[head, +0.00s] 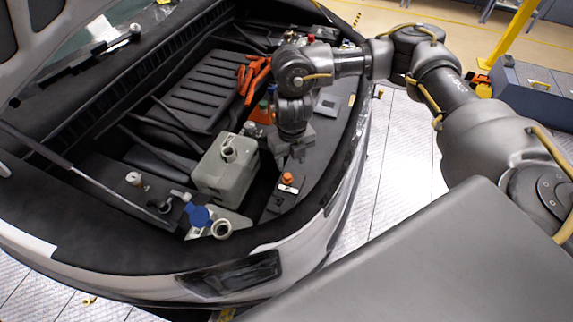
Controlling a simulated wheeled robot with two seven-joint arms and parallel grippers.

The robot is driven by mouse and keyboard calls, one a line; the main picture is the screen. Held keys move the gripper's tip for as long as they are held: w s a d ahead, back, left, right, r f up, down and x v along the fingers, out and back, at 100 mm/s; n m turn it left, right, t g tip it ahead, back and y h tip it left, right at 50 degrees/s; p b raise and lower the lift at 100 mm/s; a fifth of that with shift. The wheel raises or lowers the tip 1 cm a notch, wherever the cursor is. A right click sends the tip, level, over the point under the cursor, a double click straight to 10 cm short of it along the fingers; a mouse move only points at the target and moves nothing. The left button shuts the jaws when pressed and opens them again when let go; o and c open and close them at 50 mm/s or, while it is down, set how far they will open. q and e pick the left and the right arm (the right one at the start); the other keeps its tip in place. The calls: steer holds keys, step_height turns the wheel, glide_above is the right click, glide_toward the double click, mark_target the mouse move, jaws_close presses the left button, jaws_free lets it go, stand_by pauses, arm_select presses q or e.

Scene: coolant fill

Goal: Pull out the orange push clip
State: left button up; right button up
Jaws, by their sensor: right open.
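The orange push clip (287,178) stands on a dark panel (283,198) at the front right of the engine bay, in the head view. A small pale patch lies just in front of it. My right gripper (289,158) points down just above and behind the clip in the picture. Its fingers are apart with nothing between them, and the clip appears clear of them. The exact gap in height is hard to tell. My left gripper is not in view.
A grey-white tank (226,166) stands left of the gripper. A blue cap (199,216) and an open filler neck (221,229) are in front of it. Orange cables (254,76) lie farther back. The hood prop rod (105,192) runs along the left.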

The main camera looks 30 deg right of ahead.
mark_target(288, 176)
steer(key=f, duration=0.2)
steer(key=w+f, duration=0.1)
steer(key=f, duration=0.2)
steer(key=shift+a+f, duration=0.1)
steer(key=shift+f, duration=0.15)
steer(key=f, duration=0.1)
steer(key=w+f, duration=0.1)
steer(key=f, duration=0.1)
steer(key=shift+s, duration=0.3)
steer(key=shift+w+f, duration=0.15)
steer(key=shift+c, duration=0.5)
jaws_close()
steer(key=c, duration=0.7)
jaws_free()
steer(key=shift+c, duration=0.2)
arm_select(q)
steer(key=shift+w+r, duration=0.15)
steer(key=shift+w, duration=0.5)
arm_select(e)
steer(key=shift+c, duration=0.4)
